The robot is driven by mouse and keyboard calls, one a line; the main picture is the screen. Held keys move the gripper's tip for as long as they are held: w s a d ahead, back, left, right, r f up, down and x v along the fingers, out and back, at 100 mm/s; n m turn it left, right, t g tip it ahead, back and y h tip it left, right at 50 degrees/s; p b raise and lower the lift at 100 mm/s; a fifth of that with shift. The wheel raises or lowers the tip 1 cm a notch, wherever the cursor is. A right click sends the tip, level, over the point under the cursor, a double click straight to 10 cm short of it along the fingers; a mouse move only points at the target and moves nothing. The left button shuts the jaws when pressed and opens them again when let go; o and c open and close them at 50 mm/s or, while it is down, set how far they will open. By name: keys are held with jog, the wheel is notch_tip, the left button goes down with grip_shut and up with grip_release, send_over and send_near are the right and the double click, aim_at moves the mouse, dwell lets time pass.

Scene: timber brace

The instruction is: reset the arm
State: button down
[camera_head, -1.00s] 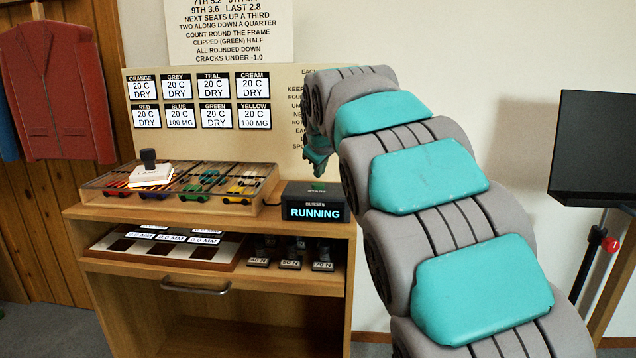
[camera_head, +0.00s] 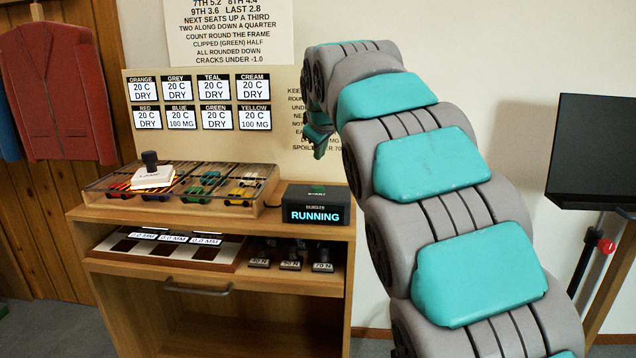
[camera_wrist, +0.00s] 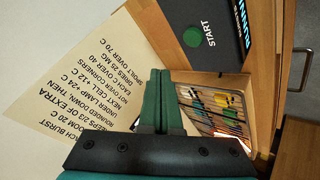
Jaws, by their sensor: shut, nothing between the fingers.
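My gripper (camera_head: 319,146) hangs at the end of my raised arm, above and behind the black box that reads RUNNING (camera_head: 317,205), apart from it. In the wrist view my gripper (camera_wrist: 162,78) is shut, its two green fingers side by side with nothing between them. The box's green START button (camera_wrist: 190,38) shows beyond the fingertips. My grey and teal arm fills the right middle of the head view and hides part of the wall board.
A wooden cabinet (camera_head: 215,228) carries the box and a clear-topped tray (camera_head: 110,200) with small coloured cars and a black-handled stamp (camera_head: 151,172). A lower shelf holds several weights (camera_head: 290,263). A dark screen (camera_head: 600,150) stands at right.

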jog(key=s+d+f+m+g+h, duration=0.1)
jog(key=s+d+f+m+g, duration=0.15)
jog(key=s+d+f, duration=0.55)
jog(key=s+d+f+m+g+h, duration=0.1)
jog(key=s+d+f+m+g, duration=0.15)
jog(key=s+d+f, duration=0.55)
jog(key=s+d+f+m+g, duration=0.1)
jog(key=s+f, duration=0.3)
jog(key=s, duration=0.7)
jog(key=s+d+f+m+g, duration=0.1)
jog(key=s+f+m+g, duration=0.2)
jog(key=s, duration=0.9)
jog(key=s+d+f+m+g, duration=0.1)
jog(key=s+d+f+m, duration=0.1)
jog(key=s+f, duration=0.4)
jog(key=s, duration=0.5)
jog(key=shift+s+f+g, duration=0.35)
jog(key=shift+s+g, duration=0.05)
jog(key=shift+a, duration=0.1)
